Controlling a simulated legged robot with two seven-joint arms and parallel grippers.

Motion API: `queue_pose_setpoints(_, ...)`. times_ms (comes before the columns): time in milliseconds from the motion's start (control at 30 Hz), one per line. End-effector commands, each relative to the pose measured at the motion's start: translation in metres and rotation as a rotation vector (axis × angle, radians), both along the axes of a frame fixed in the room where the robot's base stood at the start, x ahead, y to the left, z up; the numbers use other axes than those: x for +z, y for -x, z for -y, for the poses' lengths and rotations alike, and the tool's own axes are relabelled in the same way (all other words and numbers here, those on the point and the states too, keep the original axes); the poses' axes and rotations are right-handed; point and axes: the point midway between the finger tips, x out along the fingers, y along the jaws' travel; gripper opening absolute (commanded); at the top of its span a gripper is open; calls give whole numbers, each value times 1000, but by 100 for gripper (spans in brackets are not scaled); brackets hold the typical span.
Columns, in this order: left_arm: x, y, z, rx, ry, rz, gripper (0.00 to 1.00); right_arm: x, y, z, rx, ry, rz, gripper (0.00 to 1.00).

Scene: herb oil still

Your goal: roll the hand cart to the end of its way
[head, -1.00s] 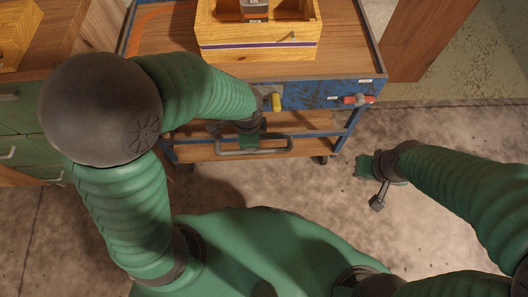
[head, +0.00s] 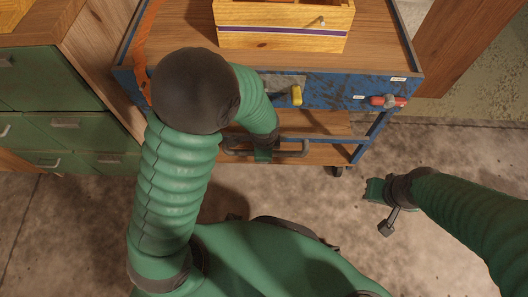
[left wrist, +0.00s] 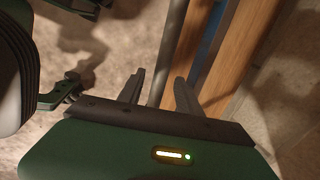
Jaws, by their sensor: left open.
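The hand cart (head: 395,45) stands ahead of me at the top of the head view, with a wooden top, a blue front panel and a lower wooden shelf. Its grey handle bar (head: 292,152) runs across its near side. My left gripper (head: 263,155) is at this bar, partly hidden by my own arm. In the left wrist view the open fingers (left wrist: 157,88) stand on either side of the grey bar (left wrist: 171,50), with a gap showing. My right gripper (head: 376,190) hangs over the floor right of the cart, apart from it; its jaws are unclear.
A yellow wooden crate (head: 282,38) stands on the cart top. A yellow lever (head: 296,95) and a red-handled part (head: 388,101) are on the cart front. A green drawer cabinet (head: 50,80) stands close on the left, and a wooden post (head: 455,45) at the right. Floor at right is clear.

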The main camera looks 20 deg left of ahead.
Motion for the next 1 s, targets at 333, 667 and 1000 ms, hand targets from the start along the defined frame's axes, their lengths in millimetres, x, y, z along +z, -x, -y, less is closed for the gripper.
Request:
queue_pose_setpoints(333,1,0,0,0,0,0,15,1,0,0,0,0,0,0)
queue_pose_setpoints(667,1,0,0,0,0,0,0,1,0,0,0,0,0,0)
queue_pose_setpoints(1000,1,0,0,0,0,0,0,1,0,0,0,0,0,0)
